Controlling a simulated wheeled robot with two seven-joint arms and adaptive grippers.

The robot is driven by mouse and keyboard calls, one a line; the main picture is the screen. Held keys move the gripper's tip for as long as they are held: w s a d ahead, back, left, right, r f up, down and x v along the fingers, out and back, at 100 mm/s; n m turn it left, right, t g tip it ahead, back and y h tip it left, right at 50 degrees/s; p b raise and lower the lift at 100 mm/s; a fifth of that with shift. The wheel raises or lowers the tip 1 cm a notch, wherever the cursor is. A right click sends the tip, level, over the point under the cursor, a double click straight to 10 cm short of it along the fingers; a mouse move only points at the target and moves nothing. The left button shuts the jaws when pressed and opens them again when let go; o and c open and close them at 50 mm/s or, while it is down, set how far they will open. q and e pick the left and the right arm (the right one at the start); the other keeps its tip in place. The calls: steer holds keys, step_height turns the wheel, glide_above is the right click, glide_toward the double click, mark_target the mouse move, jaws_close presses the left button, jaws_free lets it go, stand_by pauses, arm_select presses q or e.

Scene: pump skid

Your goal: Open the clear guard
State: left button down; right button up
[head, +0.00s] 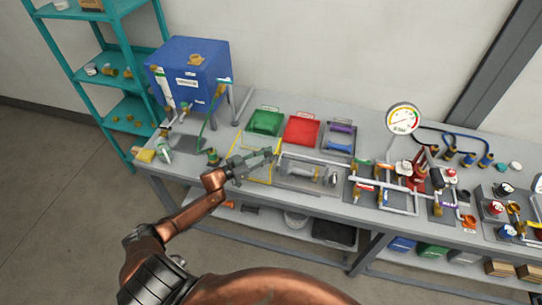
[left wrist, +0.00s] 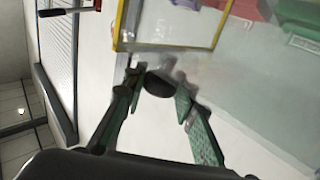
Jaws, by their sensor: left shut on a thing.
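My left gripper (head: 262,157) reaches in over the bench at the left end of the clear guard (head: 300,184). The guard is a see-through cover over a grey pump part (head: 318,175), and it is hard to make out. In the left wrist view the gripper's green-grey fingers (left wrist: 160,98) are closed around a dark round knob (left wrist: 160,83). A hazy, see-through surface lies beside the knob there. I cannot tell how far the guard is tilted. My right gripper is out of view.
A yellow outline (head: 246,180) lies around the gripper. Green (head: 265,122) and red (head: 302,130) trays stand behind it. A blue tank (head: 188,70) stands left, pipes and valves right. A gauge (head: 404,119) rises at the back.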

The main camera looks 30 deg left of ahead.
arm_select(q)
steer(key=c, duration=1.6)
jaws_free()
steer(key=shift+d, duration=0.1)
steer(key=v, duration=1.2)
